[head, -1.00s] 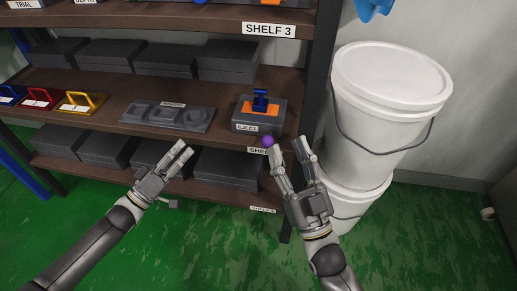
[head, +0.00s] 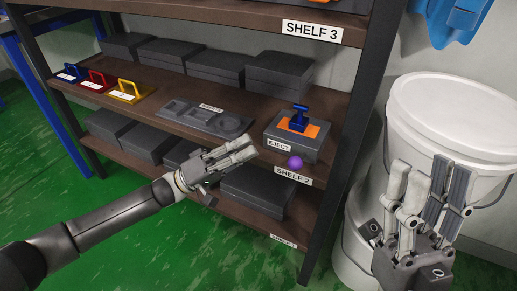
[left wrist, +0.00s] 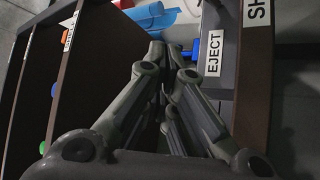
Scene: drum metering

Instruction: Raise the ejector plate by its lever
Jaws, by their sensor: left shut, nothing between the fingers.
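The ejector is a dark grey box (head: 305,149) marked EJECT at the right end of the middle shelf. My left gripper (head: 253,146) is shut and empty, in front of the shelf edge, left of and below the box, apart from the lever. In the left wrist view the EJECT label (left wrist: 214,53) shows right of the shut fingers (left wrist: 165,55); a blue part, probably the lever, shows just beside it. My right gripper (head: 430,178) is open and empty before the white bucket.
A purple ball (head: 295,162) is at the shelf edge below the box. A grey tray with recesses (head: 215,120) lies left of the box. Blue, red and yellow handled pieces (head: 128,92) stand further left. A shelf post (head: 345,150) and white buckets (head: 440,120) stand to the right.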

